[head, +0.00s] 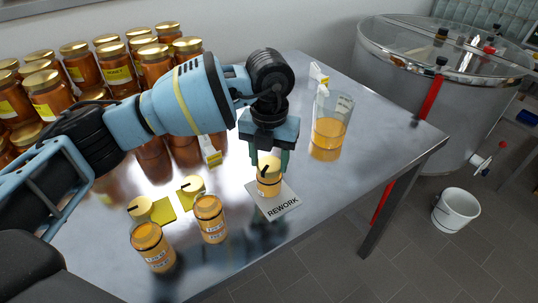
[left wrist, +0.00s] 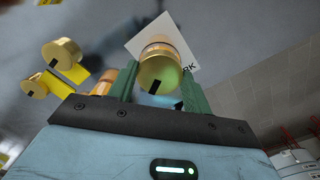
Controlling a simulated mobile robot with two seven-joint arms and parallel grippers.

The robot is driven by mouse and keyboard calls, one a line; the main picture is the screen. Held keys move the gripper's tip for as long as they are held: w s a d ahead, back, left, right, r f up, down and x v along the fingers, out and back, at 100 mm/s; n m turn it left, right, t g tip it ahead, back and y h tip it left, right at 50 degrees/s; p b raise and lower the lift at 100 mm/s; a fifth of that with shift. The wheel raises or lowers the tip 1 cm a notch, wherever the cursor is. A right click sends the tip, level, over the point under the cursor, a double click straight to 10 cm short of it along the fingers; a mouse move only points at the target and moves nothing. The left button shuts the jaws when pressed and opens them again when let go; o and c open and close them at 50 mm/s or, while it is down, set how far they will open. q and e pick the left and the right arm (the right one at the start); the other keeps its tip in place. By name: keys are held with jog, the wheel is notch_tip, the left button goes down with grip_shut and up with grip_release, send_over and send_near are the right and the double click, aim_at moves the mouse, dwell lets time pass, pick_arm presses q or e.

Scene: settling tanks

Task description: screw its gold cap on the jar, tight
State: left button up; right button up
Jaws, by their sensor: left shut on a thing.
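A jar of amber honey (head: 268,187) stands upright on the white REWORK card (head: 285,205) in the head view. A gold cap (head: 269,164) with a black mark sits on its mouth and looks about level; I cannot tell how tight it is. My left gripper (head: 270,157) points down over it, shut on the cap with its green fingers on either side. The left wrist view shows the cap (left wrist: 160,72) between the fingers, with the card (left wrist: 140,42) beyond. My right gripper is not in view.
Two honey jars (head: 152,246) (head: 210,218) stand at the front, near two gold caps (head: 140,208) (head: 192,186) by yellow pads. Several capped jars (head: 75,62) crowd the back left. A beaker of honey (head: 331,122) stands right of the gripper.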

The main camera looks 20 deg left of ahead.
pick_arm(q)
jog(key=shift+f, duration=0.1)
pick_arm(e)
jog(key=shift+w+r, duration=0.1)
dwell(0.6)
pick_arm(q)
jog(key=o, duration=1.5)
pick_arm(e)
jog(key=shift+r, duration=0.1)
pick_arm(q)
jog(key=shift+r+p, duration=2.1)
jog(key=shift+r, duration=1.45)
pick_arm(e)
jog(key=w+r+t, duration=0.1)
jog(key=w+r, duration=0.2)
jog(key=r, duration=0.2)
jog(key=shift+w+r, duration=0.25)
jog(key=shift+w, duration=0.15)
